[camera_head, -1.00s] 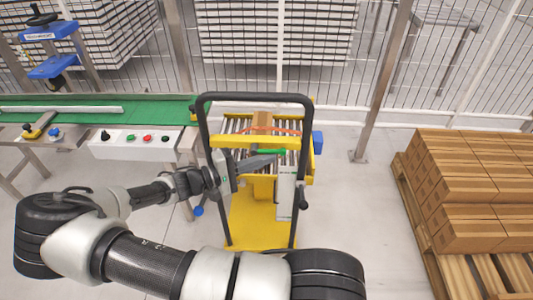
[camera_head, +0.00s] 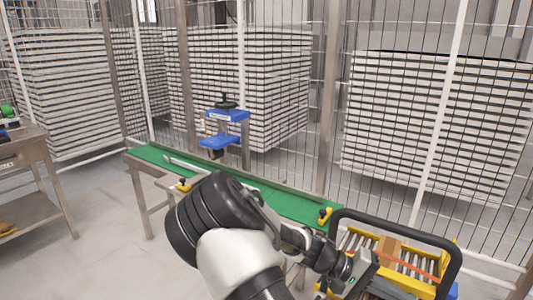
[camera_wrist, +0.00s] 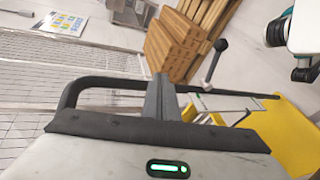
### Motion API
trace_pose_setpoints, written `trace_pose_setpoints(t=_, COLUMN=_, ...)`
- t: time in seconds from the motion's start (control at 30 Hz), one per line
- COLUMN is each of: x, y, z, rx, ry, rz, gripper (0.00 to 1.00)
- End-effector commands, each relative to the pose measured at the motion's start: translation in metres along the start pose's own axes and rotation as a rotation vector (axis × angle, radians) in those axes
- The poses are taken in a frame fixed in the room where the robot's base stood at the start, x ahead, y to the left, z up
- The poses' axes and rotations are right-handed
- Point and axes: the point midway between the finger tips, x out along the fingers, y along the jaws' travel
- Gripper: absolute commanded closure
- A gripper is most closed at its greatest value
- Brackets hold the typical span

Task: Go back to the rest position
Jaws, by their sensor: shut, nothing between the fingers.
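My gripper (camera_head: 388,287) is low at the bottom right of the head view, by the yellow cart with rollers. In the wrist view its grey fingers (camera_wrist: 160,98) are together with nothing between them. My arm is bent and reaches from the bottom middle toward the cart. The cart's black handle (camera_head: 448,232) rises around and behind the gripper area; in the wrist view the dark handle bar (camera_wrist: 95,82) passes close behind the fingers. I cannot tell whether they touch.
A brown carton (camera_head: 386,250) sits on the cart's rollers. A wire fence stands behind.

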Motion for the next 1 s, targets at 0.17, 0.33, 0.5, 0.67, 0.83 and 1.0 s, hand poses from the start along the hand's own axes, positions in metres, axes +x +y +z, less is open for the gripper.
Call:
trace_pose_setpoints(t=0.17, x=-0.017, y=-0.017, z=0.039, rx=-0.033, ry=-0.062, rz=-0.37, gripper=1.0)
trace_pose_setpoints(t=0.33, x=-0.057, y=-0.017, z=0.066, rx=-0.052, ry=-0.029, rz=-0.679, gripper=1.0)
trace_pose_setpoints(t=0.5, x=-0.101, y=0.007, z=0.091, rx=-0.047, ry=0.081, rz=-0.934, gripper=1.0)
trace_pose_setpoints(t=0.67, x=-0.138, y=0.041, z=0.117, rx=-0.019, ry=0.242, rz=-1.11, gripper=1.0)
trace_pose_setpoints(t=0.83, x=-0.165, y=0.075, z=0.145, rx=0.019, ry=0.423, rz=-1.204, gripper=1.0)
trace_pose_setpoints(t=1.0, x=-0.18, y=0.096, z=0.167, rx=0.056, ry=0.561, rz=-1.228, gripper=1.0)
